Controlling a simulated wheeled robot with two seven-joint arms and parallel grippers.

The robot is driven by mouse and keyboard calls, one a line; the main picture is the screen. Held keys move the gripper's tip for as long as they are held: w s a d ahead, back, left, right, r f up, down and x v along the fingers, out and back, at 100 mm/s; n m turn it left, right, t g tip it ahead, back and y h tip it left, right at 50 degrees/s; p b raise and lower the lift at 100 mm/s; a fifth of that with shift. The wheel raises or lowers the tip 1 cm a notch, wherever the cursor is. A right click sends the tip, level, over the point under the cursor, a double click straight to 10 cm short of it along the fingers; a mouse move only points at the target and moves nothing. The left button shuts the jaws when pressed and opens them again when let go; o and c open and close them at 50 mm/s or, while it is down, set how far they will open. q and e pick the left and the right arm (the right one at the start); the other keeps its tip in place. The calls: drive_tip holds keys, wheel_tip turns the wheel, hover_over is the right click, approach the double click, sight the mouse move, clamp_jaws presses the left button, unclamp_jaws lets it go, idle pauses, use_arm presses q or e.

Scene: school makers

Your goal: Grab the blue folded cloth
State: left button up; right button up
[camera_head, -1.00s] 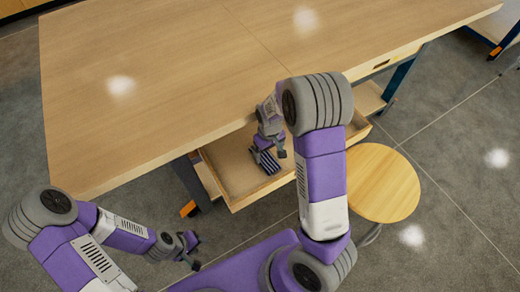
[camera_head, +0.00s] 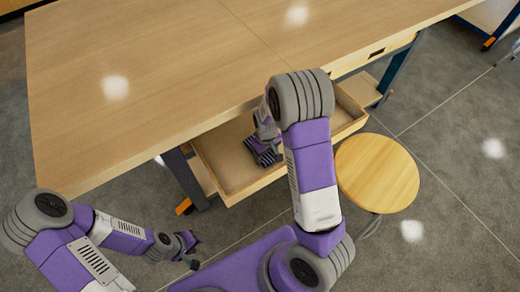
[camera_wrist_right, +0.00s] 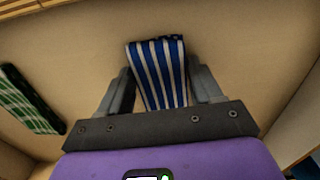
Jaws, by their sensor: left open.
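The blue folded cloth, striped blue and white (camera_wrist_right: 160,72), is in the open drawer (camera_head: 229,198). In the right wrist view it lies between the two fingers of my right gripper (camera_wrist_right: 160,95), which appear to press on its left and right sides. In the head view the right gripper (camera_head: 266,151) reaches down into the drawer and partly hides the cloth. I cannot tell whether the cloth is clear of the drawer floor. My left gripper (camera_head: 192,250) is open and empty, low at the left, away from the table.
A green and white checked cloth (camera_wrist_right: 30,105) lies left of the gripper in the drawer. The drawer walls stand close around the right gripper. The large wooden table (camera_head: 150,80) is bare. A round stool (camera_head: 377,172) stands right of the drawer.

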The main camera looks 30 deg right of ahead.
drive_tip(key=c, duration=0.5)
drive_tip(key=shift+r, duration=0.1)
drive_tip(key=shift+c, duration=0.2)
